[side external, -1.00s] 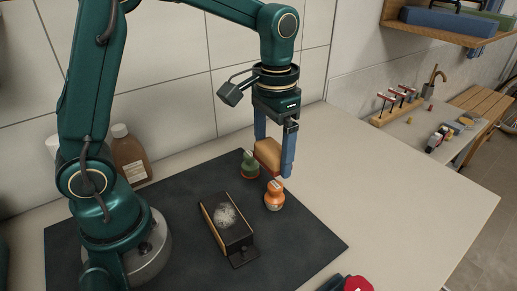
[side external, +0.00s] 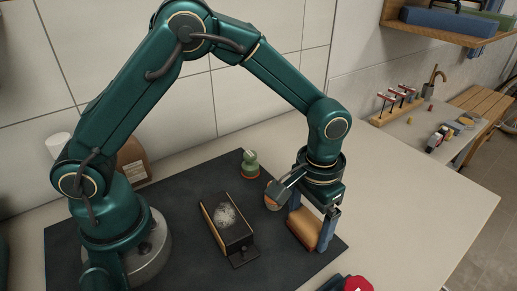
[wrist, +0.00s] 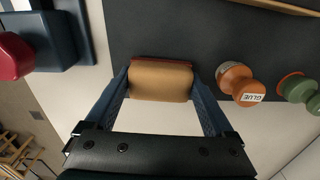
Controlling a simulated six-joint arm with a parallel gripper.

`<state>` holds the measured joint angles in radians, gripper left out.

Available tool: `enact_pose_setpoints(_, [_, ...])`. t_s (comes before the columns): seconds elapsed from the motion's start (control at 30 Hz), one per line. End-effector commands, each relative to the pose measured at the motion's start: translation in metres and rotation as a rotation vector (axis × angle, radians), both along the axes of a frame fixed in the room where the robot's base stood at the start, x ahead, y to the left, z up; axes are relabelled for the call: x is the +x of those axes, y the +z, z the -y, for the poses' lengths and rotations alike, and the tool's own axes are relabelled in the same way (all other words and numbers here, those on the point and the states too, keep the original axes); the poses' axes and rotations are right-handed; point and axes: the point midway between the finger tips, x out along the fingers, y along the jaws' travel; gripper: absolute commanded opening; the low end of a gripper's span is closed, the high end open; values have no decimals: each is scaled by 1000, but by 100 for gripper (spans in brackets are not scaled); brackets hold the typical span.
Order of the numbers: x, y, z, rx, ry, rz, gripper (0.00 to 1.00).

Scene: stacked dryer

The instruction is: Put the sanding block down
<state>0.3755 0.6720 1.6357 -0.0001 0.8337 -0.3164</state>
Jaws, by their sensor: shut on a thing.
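The sanding block (side external: 303,231) is tan with a reddish-brown underside. My gripper (side external: 310,230) is shut on it, one blue finger on each side. In the side view the block is low over the right corner of the dark mat (side external: 180,181); I cannot tell whether it touches the mat. In the wrist view the block (wrist: 160,80) sits between the fingertips of my gripper (wrist: 161,84), across the mat's edge.
A black box with a whitish patch (side external: 224,214) lies mid-mat. An orange glue bottle (wrist: 240,83) and a green bottle (side external: 250,163) stand near the block. A red-capped thing (side external: 356,284) is at the front edge. The pale counter (side external: 420,200) is clear to the right.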

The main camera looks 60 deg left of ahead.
Motion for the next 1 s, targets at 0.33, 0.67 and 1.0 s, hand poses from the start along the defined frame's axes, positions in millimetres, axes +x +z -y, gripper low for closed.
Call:
enact_pose_setpoints(0.33, [0, -3, 0, 0, 0, -1, 27])
enact_pose_setpoints(0.67, [0, -13, 0, 0, 0, -1, 27])
enact_pose_setpoints(1.0, [-1, -10, -1, 1, -1, -2, 100])
